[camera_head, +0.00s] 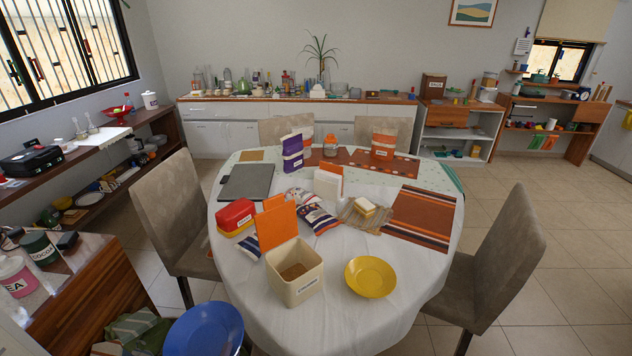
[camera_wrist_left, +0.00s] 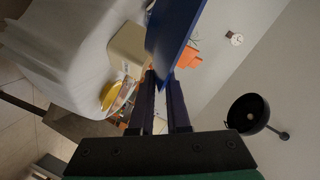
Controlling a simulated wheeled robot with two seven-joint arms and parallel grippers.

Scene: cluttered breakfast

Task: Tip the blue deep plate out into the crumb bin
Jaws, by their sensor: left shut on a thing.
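The blue deep plate (camera_head: 204,331) shows at the bottom of the head view, left of the round table's near edge; its lower part is cut off. I see no food on its visible part. In the left wrist view the plate (camera_wrist_left: 170,38) stands edge-on at the fingertips of my left gripper (camera_wrist_left: 163,82), which is shut on its rim. The crumb bin (camera_head: 295,290) is a cream square box on the table, open at the top, with brown stuff inside and an orange panel upright behind it. It also shows in the left wrist view (camera_wrist_left: 128,46). My right gripper is not in view.
A yellow plate (camera_head: 370,277) lies right of the bin. A red butter box (camera_head: 236,216), a patterned bag (camera_head: 319,218) and a grey board (camera_head: 246,182) are behind it. Chairs (camera_head: 168,212) surround the table. The near tablecloth (camera_head: 335,325) is clear.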

